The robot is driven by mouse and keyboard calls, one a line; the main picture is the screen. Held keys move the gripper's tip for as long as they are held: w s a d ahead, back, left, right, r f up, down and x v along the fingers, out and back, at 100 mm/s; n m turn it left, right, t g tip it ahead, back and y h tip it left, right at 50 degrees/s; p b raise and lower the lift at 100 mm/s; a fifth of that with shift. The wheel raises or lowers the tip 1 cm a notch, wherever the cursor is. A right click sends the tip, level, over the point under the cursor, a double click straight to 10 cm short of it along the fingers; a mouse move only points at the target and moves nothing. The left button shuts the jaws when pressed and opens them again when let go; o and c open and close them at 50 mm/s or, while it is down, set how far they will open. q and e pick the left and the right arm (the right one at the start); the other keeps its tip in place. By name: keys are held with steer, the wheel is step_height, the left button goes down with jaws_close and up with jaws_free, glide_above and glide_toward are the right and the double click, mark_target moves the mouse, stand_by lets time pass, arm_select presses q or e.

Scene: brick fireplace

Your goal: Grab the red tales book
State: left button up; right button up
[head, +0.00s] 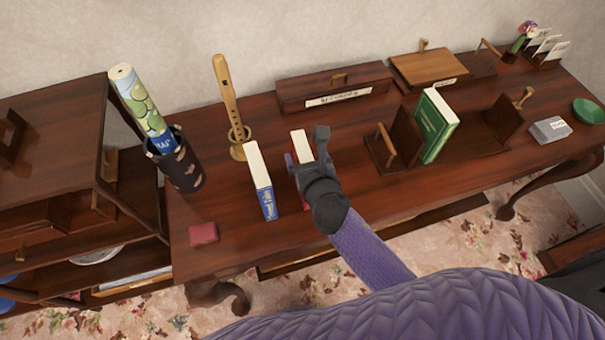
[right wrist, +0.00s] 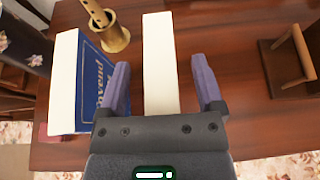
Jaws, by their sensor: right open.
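The red book (head: 301,141) stands upright on the wooden table, its white page edges up and a strip of red cover showing low down beside my gripper. My right gripper (head: 307,151) is over it and hides much of it. In the right wrist view, the book's white page block (right wrist: 160,45) lies between the two open fingers of the gripper (right wrist: 160,66), with a gap on each side. The title is not visible. My left gripper is not in view.
A blue book (head: 262,182) stands upright just left, also in the right wrist view (right wrist: 93,90). A recorder on a stand (head: 228,95), a dark holder with a rolled map (head: 180,165) and a small red box (head: 203,233) are farther left. A wooden bookend with a green book (head: 436,127) stands right.

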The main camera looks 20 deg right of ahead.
steer(key=shift+w+f, duration=0.1)
steer(key=shift+w, duration=0.15)
steer(key=shift+c, duration=0.3)
jaws_close()
stand_by(0.5)
stand_by(0.5)
